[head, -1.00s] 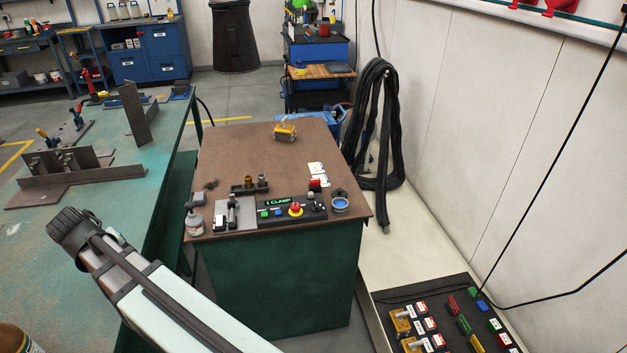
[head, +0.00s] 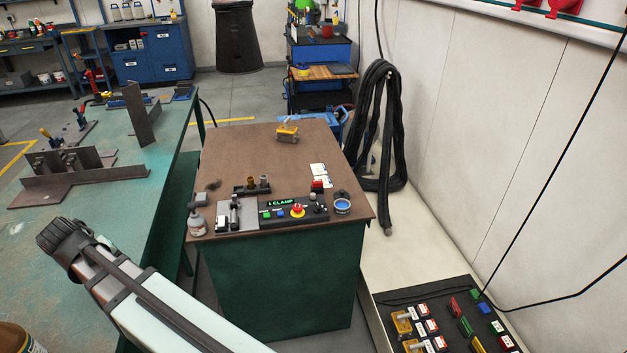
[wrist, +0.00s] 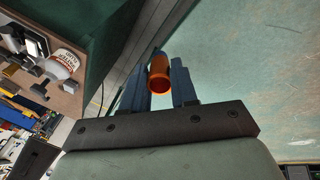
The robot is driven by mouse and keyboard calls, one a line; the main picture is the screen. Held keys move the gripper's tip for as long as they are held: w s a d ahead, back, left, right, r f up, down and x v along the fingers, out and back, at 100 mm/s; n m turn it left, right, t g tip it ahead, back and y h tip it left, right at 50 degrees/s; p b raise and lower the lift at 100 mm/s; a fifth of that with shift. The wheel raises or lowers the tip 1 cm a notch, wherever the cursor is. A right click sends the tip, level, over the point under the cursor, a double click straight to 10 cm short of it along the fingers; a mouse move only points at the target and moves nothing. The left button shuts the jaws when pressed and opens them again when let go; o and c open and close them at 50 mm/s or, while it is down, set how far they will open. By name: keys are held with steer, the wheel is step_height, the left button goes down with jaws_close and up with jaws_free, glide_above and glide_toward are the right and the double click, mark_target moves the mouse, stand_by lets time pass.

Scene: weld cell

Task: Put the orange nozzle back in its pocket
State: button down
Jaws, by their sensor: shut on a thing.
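The orange nozzle (wrist: 159,74) is between the two blue fingers of my gripper (wrist: 158,82) in the wrist view, its round open end facing the camera. My gripper is shut on it and appears to be over or beside the green bench. In the head view the fingers and nozzle do not show; only my arm is visible at lower left. On the brown-topped cabinet (head: 245,150) stands a small dark holder (head: 239,190) with a brass-coloured piece (head: 251,182) and a greyer piece (head: 264,180). Its pockets are too small to make out clearly.
A control panel (head: 318,211) with a red button lies in front of the holder. A white bottle (head: 197,221) stands at the cabinet's front left corner, a blue-topped tin (head: 342,206) at right. The green bench (head: 120,205) carries upright steel plates (head: 137,113). The cabinet's middle is mostly clear.

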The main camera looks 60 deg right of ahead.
steer(key=s+d+r+m+g+y, duration=0.15)
steer(key=d+m, duration=0.25)
steer(key=d, duration=1.2)
steer(key=s+d+r+m+g+y, duration=0.15)
steer(key=d+m, duration=0.25)
steer(key=d, duration=1.2)
steer(key=w+d+r+t, duration=0.1)
steer(key=w+d, duration=0.4)
steer(key=d, duration=0.3)
steer(key=w+d+r, duration=0.1)
steer(key=w+d, duration=0.3)
steer(key=d, duration=0.5)
steer(key=shift+w+a+f, duration=0.1)
steer(key=shift+f, duration=2.2)
steer(key=shift+w+f, duration=0.1)
steer(key=shift+f, duration=2.15)
steer(key=shift+f, duration=0.1)
steer(key=c, duration=1.2)
jaws_free()
steer(key=shift+o, duration=0.2)
